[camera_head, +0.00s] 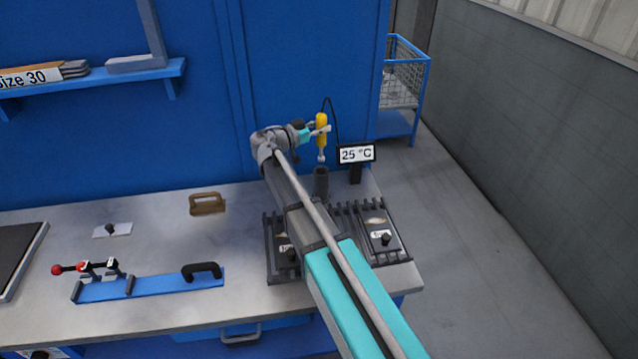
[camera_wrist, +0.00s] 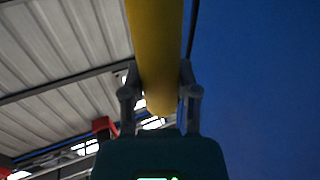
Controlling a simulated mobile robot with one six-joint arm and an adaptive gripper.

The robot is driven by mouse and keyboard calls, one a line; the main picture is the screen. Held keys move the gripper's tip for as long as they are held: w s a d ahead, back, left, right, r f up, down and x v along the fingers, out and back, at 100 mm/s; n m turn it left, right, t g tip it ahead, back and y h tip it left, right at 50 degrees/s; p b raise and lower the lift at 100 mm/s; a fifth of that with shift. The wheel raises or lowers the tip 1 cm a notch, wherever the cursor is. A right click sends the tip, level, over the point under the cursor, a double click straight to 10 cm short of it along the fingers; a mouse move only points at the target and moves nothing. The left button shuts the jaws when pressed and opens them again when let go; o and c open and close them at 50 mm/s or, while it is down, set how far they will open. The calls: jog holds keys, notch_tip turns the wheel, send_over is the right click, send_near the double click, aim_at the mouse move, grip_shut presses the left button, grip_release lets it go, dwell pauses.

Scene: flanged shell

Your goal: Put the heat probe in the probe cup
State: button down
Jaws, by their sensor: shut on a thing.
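The heat probe (camera_head: 321,130) has a yellow handle, a silver tip pointing down and a dark cable at its top. My gripper (camera_head: 322,130) is shut on the yellow handle and holds the probe upright in the air. In the wrist view the yellow handle (camera_wrist: 156,50) runs between the two fingers of my gripper (camera_wrist: 162,95). The probe cup (camera_head: 321,182) is a dark upright cylinder on the bench. The probe's tip is above the cup and apart from it. The inside of the cup is hidden.
A display reading 25 °C (camera_head: 356,154) stands right of the cup. Ribbed dark plates (camera_head: 372,232) lie in front. A brown handled block (camera_head: 207,203) and a blue clamp bar (camera_head: 150,286) are on the bench (camera_head: 165,240). A blue cabinet wall (camera_head: 300,60) is behind.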

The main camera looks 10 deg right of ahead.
jog(key=b, duration=0.6)
send_over(321, 160)
jog(key=w, duration=0.1)
notch_tip(321, 160, down, 6)
jog(key=shift+f, duration=0.15)
jog(key=shift+f+b, duration=1.9)
jog(key=shift+b, duration=0.15)
jog(key=shift+f, duration=0.1)
jog(key=shift+c, duration=1.8)
grip_release()
jog(key=shift+r, duration=0.2)
jog(key=v, duration=1.2)
